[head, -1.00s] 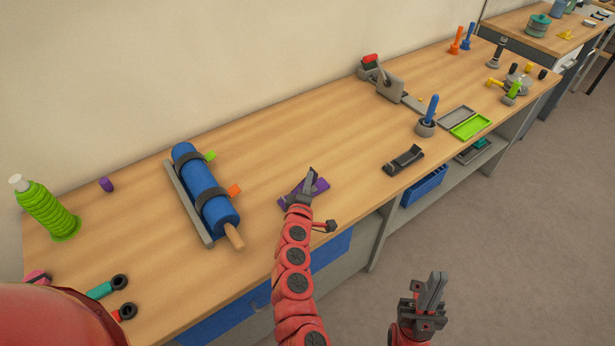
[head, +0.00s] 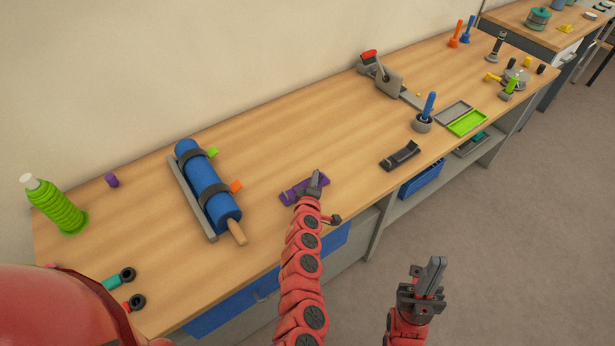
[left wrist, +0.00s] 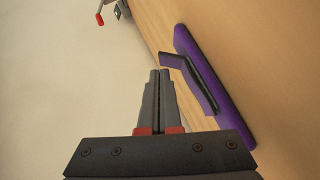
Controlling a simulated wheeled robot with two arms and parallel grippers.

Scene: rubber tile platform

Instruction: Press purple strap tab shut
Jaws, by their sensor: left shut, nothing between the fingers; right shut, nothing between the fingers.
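The purple strap piece (head: 290,194) lies near the front edge of the workbench in the head view, partly hidden by my left gripper. One end of the dark strap sticks out from the base toward the gripper side. My left gripper (head: 318,176) is shut and empty, over the purple piece in the head view; its fingertips (left wrist: 160,73) show beside the strap, apart from it, in the left wrist view. My right gripper (head: 437,265) is shut and empty, off the bench front.
A blue roll (head: 208,185) with dark straps and green and orange tabs lies to the left. A black holder (head: 400,156) lies to the right. A green ribbed bottle (head: 58,207) stands far left. The bench middle behind the purple piece is clear.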

